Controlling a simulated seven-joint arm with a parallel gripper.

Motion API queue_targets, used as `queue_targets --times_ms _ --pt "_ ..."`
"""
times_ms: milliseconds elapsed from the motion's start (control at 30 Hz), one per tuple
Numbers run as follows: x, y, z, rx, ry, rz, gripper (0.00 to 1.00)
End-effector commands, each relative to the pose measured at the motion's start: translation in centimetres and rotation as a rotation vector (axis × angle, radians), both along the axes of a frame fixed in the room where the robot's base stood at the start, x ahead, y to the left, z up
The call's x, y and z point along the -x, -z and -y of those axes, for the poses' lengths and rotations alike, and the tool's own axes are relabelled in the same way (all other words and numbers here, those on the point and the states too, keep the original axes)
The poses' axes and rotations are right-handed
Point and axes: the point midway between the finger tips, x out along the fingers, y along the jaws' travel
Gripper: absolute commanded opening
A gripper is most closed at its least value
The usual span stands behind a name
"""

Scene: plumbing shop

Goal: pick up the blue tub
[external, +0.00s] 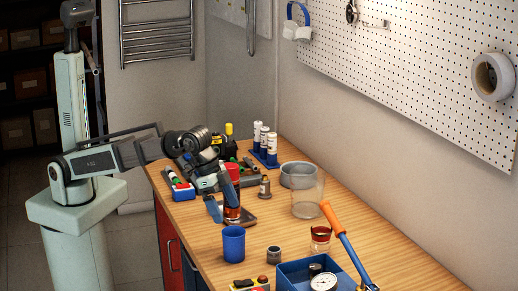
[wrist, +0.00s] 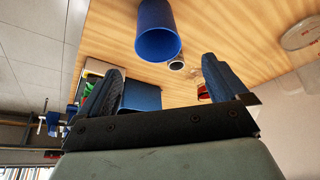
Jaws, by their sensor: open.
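The blue tub (external: 233,244) is a plain, cup-shaped container standing upright near the table's front edge. In the wrist view the tub (wrist: 157,30) shows at the top, its rim and dark inside visible, beyond the fingers and not between them. My gripper (external: 222,199) is above the table, behind the tub in the external view and apart from it. Its two dark blue fingers are spread with nothing held; they also show in the wrist view (wrist: 160,85).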

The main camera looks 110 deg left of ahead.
Motion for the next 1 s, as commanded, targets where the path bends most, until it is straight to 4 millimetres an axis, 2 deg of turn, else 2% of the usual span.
queue_targets --times_ms 300,667,1000 --pt "-1.6 4.0 0.0 0.000 0.001 -0.002 1.00" --pt "-2.1 5.4 0.0 0.001 0.001 0.000 1.00" --pt "-3.0 8.8 0.2 0.001 0.001 -0.002 1.00"
